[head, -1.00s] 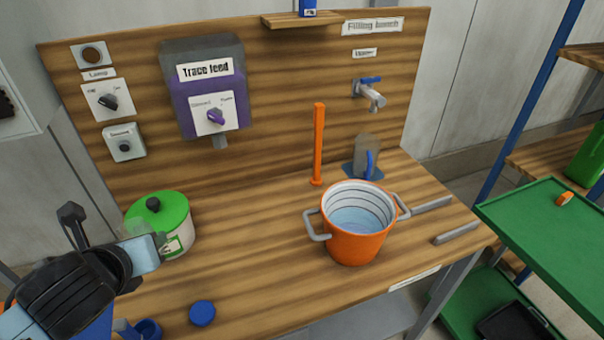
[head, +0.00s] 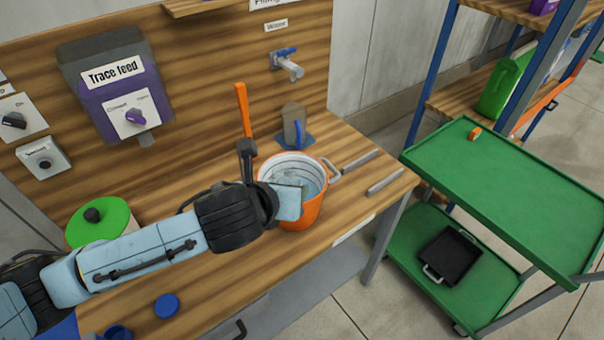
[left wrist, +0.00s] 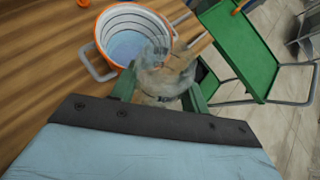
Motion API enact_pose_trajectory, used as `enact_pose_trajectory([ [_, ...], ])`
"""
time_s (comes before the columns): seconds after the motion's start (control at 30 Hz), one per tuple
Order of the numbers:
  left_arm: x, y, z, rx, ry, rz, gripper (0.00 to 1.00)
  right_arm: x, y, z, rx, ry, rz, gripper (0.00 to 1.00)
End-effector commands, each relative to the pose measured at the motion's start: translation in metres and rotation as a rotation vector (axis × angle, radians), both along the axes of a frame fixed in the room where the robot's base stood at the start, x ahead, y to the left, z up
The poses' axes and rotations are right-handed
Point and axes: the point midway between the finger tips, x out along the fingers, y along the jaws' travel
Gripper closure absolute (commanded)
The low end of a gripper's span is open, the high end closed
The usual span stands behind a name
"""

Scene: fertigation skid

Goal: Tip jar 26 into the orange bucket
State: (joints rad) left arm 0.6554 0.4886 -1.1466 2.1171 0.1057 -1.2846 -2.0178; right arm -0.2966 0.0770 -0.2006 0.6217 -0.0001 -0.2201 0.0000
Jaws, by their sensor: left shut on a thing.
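The orange bucket (head: 309,212) stands on the wooden bench with pale blue liquid inside; its handled rim also shows in the left wrist view (left wrist: 98,34). My left gripper (head: 288,203) is at the bucket's near side, in front of its rim. In the left wrist view its green fingers (left wrist: 160,92) are shut on a clear jar (left wrist: 165,76), beside and partly overlapping the bucket's rim. I cannot read a number on the jar or tell what is in it. In the head view the jar is hard to make out. My right gripper is not in view.
A green-lidded pot (head: 98,222) stands behind my left arm. A blue lid (head: 167,305) lies near the front edge. An orange post (head: 244,118), a grey jug (head: 293,122) and a tap (head: 288,66) are behind the bucket. A green cart (head: 510,200) stands right.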

Motion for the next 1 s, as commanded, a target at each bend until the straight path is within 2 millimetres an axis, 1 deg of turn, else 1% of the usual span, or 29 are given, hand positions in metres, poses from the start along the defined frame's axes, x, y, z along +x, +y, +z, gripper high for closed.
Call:
enact_pose_trajectory([
  [0.03,0.000,-0.012,0.007,0.004,-0.006,-0.030,0.80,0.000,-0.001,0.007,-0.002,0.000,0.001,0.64],
  [0.1,-0.002,-0.023,0.007,0.011,-0.011,-0.055,0.80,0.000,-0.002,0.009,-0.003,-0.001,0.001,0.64],
  [0.2,-0.003,-0.028,0.005,0.017,-0.027,-0.072,0.80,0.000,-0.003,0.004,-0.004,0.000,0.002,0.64],
  [0.37,-0.006,-0.029,0.004,0.025,-0.088,-0.072,0.80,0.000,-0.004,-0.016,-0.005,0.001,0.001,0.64],
  [0.5,-0.008,-0.029,0.009,0.036,-0.164,-0.072,0.80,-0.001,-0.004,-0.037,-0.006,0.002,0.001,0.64],
  [0.7,-0.011,-0.029,0.017,0.051,-0.255,-0.069,0.80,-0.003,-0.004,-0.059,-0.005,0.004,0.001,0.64],
  [0.83,-0.012,-0.029,0.022,0.057,-0.291,-0.067,0.80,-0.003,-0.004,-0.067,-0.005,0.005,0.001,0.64],
  [1.0,-0.013,-0.028,0.025,0.062,-0.308,-0.066,0.80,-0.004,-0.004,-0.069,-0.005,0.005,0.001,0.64],
])
